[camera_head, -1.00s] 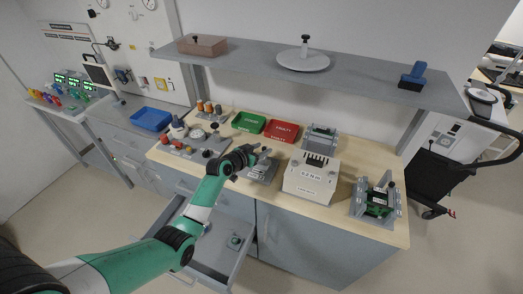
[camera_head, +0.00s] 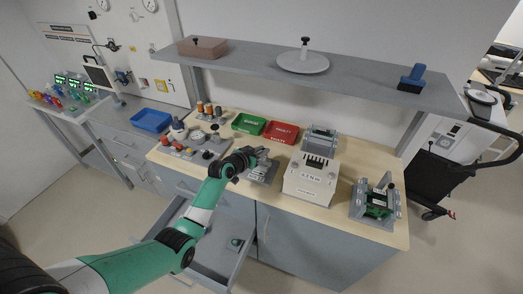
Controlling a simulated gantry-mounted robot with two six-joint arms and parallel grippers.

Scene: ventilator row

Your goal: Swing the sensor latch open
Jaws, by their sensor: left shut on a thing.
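My left gripper (camera_head: 258,155) is at the grey metal fixture (camera_head: 262,172) in the middle of the wooden bench. It is shut on a small part at the top of this fixture, which looks like the sensor latch. The fingers and wrist hide most of the part, so its exact angle cannot be told. My right gripper does not show.
A white box (camera_head: 311,180) stands right of the fixture, and a grey frame with a green board (camera_head: 377,201) is farther right. Green (camera_head: 249,124) and red (camera_head: 282,131) trays lie behind. A drawer (camera_head: 222,257) stands open below. A shelf (camera_head: 350,74) hangs above.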

